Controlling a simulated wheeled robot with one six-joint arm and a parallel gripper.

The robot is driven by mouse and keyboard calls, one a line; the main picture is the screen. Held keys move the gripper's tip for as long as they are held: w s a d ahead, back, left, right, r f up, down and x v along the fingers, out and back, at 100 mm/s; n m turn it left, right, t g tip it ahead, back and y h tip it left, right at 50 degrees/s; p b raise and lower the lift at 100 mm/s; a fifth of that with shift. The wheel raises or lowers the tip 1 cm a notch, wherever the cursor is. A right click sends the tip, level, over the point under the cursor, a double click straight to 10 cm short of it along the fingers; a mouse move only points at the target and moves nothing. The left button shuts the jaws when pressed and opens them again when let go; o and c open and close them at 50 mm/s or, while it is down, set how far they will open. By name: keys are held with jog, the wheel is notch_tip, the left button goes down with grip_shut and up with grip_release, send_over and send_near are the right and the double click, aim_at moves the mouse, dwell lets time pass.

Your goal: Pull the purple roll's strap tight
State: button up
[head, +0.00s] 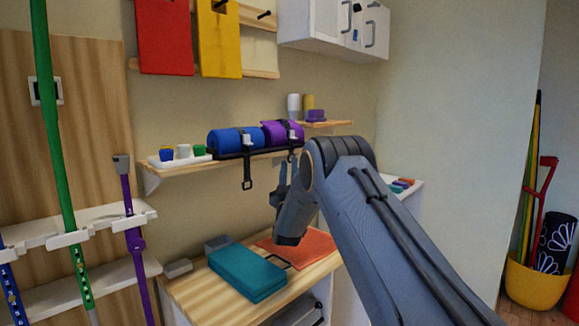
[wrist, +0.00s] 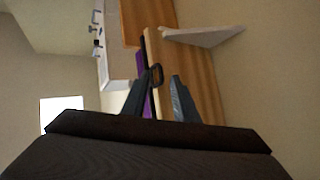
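The purple roll (head: 283,131) lies in a dark holder on the wall shelf, right of the blue roll (head: 234,140). A dark strap crosses the purple roll. My gripper (head: 288,172) is just below the shelf front, fingers pointing up, under the purple roll. In the wrist view, the fingers of my gripper (wrist: 160,94) are apart. A dark strap end ring (wrist: 157,73) shows between their tips, closer to the left finger; I cannot tell whether it touches. A purple strip (wrist: 142,58) shows beside the shelf edge. The lower part of the strap is hidden behind my gripper in the head view.
The wall shelf (head: 182,173) carries a white tray (head: 165,161) with small cups. The blue roll's strap end (head: 247,180) hangs free to the left. Below is a wooden-topped unit with a teal block (head: 247,270) and an orange mat (head: 312,252). A white cabinet (head: 330,28) hangs above.

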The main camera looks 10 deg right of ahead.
jog(key=shift+w+r, duration=0.1)
jog(key=shift+w, duration=0.1)
grip_shut()
notch_tip(320, 180, down, 7)
jog(key=b, duration=0.4)
jog(key=shift+r, duration=0.15)
jog(key=shift+a, duration=0.1)
